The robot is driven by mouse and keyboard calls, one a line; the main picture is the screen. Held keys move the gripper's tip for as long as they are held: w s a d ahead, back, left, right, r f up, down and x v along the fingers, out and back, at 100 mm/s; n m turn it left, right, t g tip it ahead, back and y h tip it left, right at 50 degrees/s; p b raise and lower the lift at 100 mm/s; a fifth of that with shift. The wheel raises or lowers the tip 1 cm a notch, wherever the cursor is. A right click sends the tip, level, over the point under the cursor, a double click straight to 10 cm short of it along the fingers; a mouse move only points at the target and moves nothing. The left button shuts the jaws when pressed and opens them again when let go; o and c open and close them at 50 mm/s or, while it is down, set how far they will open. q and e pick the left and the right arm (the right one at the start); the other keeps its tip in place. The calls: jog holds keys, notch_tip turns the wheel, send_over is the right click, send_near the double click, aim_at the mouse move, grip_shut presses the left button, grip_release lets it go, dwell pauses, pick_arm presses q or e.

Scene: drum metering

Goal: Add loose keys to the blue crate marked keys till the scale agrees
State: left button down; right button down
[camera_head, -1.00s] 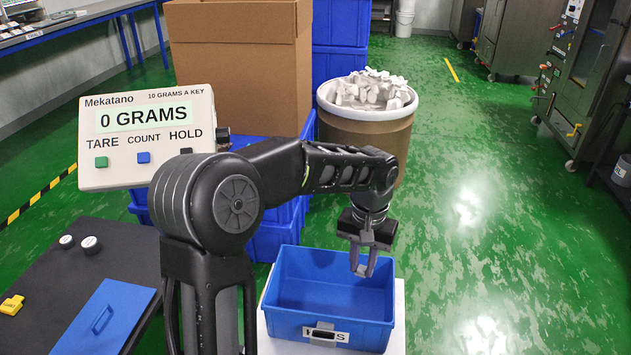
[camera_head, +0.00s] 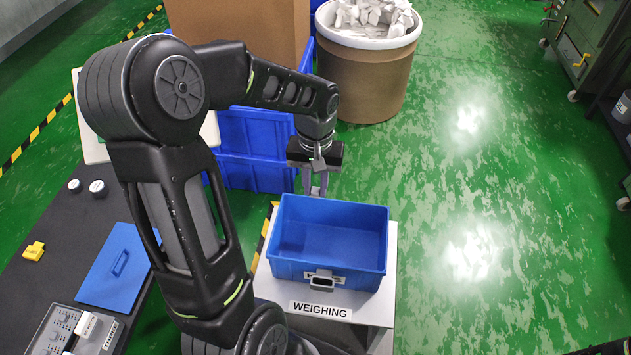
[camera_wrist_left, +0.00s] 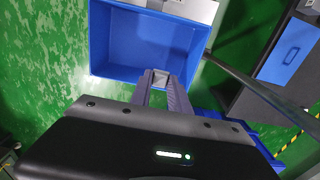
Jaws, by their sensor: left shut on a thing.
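The blue crate (camera_head: 330,271) stands on the white platform labelled WEIGHING (camera_head: 385,310). Its inside looks empty, and its front label is partly covered by a handle. My left gripper (camera_head: 317,190) is just beyond the crate's far wall in the head view. In the left wrist view the left gripper (camera_wrist_left: 160,80) is shut on a small grey piece (camera_wrist_left: 160,77), seemingly a loose key, near the crate's rim (camera_wrist_left: 128,82). Light grey loose keys (camera_head: 368,16) fill the brown drum (camera_head: 362,85). The scale's panel (camera_head: 90,145) is mostly behind my arm, its reading hidden. My right gripper is out of view.
Stacked blue crates (camera_head: 255,150) and a tall cardboard box (camera_head: 240,20) stand behind the platform.

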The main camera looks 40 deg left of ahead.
pick_arm(q)
jog(key=b, duration=0.8)
send_over(316, 252)
notch_tip(316, 252, down, 10)
dwell(0.4)
jog(key=shift+f+b, duration=4.9)
jog(key=shift+f, duration=1.7)
jog(key=shift+f+b, duration=1.7)
jog(key=shift+f, duration=0.55)
